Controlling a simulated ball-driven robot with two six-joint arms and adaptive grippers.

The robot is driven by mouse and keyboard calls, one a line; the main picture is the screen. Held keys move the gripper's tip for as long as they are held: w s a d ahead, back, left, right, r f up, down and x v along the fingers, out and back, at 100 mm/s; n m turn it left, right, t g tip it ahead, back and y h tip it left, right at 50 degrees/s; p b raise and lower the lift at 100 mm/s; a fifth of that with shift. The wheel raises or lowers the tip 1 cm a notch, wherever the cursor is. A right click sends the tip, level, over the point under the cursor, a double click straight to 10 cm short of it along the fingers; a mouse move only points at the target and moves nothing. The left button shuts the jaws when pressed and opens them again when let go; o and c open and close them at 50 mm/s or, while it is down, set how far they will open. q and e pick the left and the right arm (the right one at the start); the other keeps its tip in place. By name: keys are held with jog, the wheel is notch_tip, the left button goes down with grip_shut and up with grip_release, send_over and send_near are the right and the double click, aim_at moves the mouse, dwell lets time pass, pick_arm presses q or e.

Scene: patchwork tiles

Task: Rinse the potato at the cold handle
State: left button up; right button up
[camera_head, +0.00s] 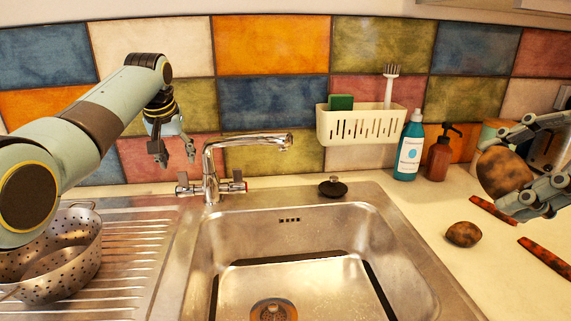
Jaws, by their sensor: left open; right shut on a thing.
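A brown, mottled potato (503,172) is in my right gripper (497,171), which is shut on it above the right counter. My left gripper (177,159) is open and empty, pointing down above and left of the chrome tap (209,165). The spout reaches right over the back of the steel sink (290,240). No water stream shows.
A perforated colander (58,260) stands on the drainboard at left. A smaller brown potato (463,234) and red-dark sticks (545,258) lie on the right counter. A blue bottle (409,150), a brown pump bottle (438,158) and a cream wall caddy (360,127) are behind. The basin looks empty.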

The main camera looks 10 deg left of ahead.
aim_at(182, 173)
pick_arm(q)
jog(key=x, duration=0.3)
jog(key=b+x, duration=0.1)
jog(key=x, duration=0.1)
jog(key=shift+w+a+f, duration=0.15)
jog(key=shift+a, duration=0.15)
pick_arm(e)
jog(key=shift+x, duration=0.75)
pick_arm(q)
jog(key=shift+w+d+f+b, duration=0.1)
jog(key=shift+w+f+b, duration=0.05)
jog(key=shift+f+b, duration=0.3)
pick_arm(e)
jog(key=shift+s+d+f, duration=0.2)
jog(key=shift+d+f, duration=0.05)
jog(key=shift+f, duration=0.15)
pick_arm(q)
jog(key=shift+w+f, duration=0.1)
jog(key=shift+f, duration=0.15)
